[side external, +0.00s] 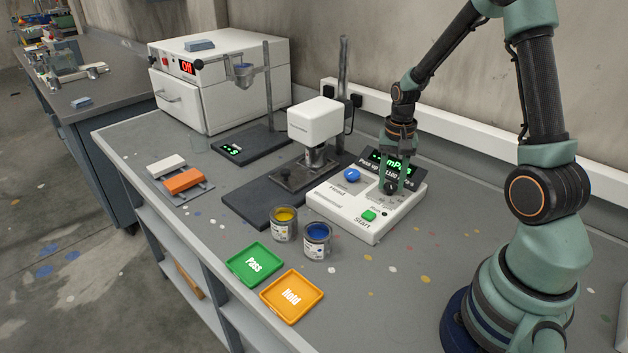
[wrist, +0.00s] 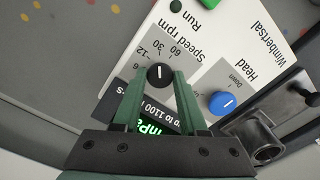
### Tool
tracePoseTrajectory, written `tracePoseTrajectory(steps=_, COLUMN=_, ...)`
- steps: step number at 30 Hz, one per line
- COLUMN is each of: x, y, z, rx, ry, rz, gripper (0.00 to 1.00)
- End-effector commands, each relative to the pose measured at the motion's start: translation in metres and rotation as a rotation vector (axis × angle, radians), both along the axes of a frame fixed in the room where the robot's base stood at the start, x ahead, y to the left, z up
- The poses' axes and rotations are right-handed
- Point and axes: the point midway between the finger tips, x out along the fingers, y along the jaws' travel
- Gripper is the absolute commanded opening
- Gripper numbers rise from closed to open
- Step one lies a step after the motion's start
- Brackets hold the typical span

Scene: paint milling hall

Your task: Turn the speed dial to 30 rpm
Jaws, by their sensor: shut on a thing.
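The black speed dial (wrist: 160,76) sits on the white control panel (wrist: 120,58) in the wrist view. My gripper (wrist: 159,74) is shut on the dial, with one green finger on each side. The dial's white mark points up in the picture, roughly toward the printed 30. The numbers 6, 12, 30 and 60 are printed around it. In the side view my gripper (side external: 391,188) reaches down onto the white control box (side external: 340,212), and its fingers hide most of the dial.
A blue head knob (wrist: 222,103) is close beside the dial. The box also has a green start button (side external: 369,215) and a lit display (side external: 385,162), partly hidden by my gripper. Paint cans (side external: 284,224) and the Pass (side external: 254,264) and Hold (side external: 292,296) trays stand in front.

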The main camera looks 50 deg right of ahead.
Motion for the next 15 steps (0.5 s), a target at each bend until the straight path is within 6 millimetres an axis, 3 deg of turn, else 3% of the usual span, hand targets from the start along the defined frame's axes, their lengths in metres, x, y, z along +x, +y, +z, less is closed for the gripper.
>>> tracePoseTrajectory(steps=8, x=0.0009, y=-0.0007, z=0.0019, rx=-0.001, ry=-0.003, rz=0.0, gripper=0.0)
tracePoseTrajectory(steps=9, x=0.0011, y=-0.0007, z=0.002, rx=-0.001, ry=-0.003, rz=0.001, gripper=0.57)
tracePoseTrajectory(steps=10, x=0.0011, y=-0.0007, z=0.0019, rx=-0.001, ry=-0.003, rz=0.001, gripper=0.69)
tracePoseTrajectory(steps=15, x=0.0005, y=-0.0005, z=0.0011, rx=-0.001, ry=-0.002, rz=0.001, gripper=0.71)
